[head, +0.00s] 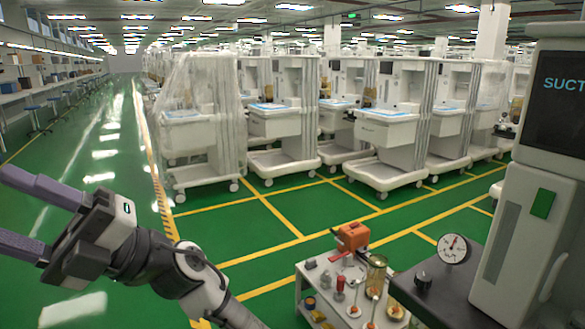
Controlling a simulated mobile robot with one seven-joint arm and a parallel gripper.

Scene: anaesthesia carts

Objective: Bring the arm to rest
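My gripper (18,212) is at the left edge of the head view. Its two purple-grey fingers are spread well apart and point left, with nothing between them. My arm (150,258) comes up from the bottom of the view and reaches left over the green floor. The gripper is in free air and touches nothing that I can see.
A small white trolley (304,298) with several loose parts and an orange box (352,236) stands at bottom centre. A large suction machine (532,185) with a gauge (453,249) fills the right. Rows of anaesthesia carts (388,135) stand behind. The green aisle (85,190) on the left is clear.

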